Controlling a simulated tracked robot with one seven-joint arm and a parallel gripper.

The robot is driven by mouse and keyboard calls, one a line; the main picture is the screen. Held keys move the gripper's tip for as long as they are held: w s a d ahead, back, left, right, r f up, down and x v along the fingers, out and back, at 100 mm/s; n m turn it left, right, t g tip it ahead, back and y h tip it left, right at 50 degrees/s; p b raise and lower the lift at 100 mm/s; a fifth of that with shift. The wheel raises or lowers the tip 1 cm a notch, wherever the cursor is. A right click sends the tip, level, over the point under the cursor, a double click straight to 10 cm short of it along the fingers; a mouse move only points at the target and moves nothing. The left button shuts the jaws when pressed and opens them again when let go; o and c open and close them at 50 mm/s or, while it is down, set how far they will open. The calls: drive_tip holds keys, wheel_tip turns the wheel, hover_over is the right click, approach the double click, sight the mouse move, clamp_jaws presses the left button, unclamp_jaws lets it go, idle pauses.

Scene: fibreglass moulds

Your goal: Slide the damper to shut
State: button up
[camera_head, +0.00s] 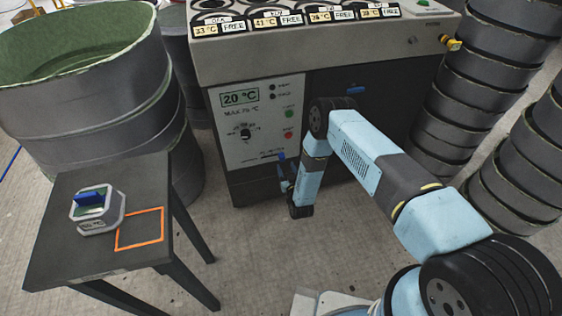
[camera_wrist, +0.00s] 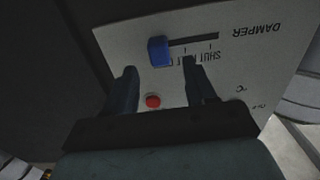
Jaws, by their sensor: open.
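The damper is a blue slider knob (camera_wrist: 158,50) on a dark slot (camera_wrist: 195,42) in a light panel, upside down in the wrist view. The knob sits at the slot's left end there, away from the SHUT label near the right part of the slot. My gripper (camera_wrist: 160,68) is open and empty. Its two dark fingers point at the panel, with the knob just beyond and between the tips; I cannot tell whether they touch the panel. In the head view my gripper (camera_head: 287,180) is low at the oven front, beside the knob (camera_head: 282,156), and partly hidden by my arm.
The oven's control panel (camera_head: 258,120) has a 20 °C display, a dial and buttons. A red button (camera_wrist: 153,101) shows between my fingers. Stacked grey moulds (camera_head: 470,90) stand right.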

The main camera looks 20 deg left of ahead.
sight(283, 160)
drive_tip(key=shift+x, duration=2.55)
clamp_jaws()
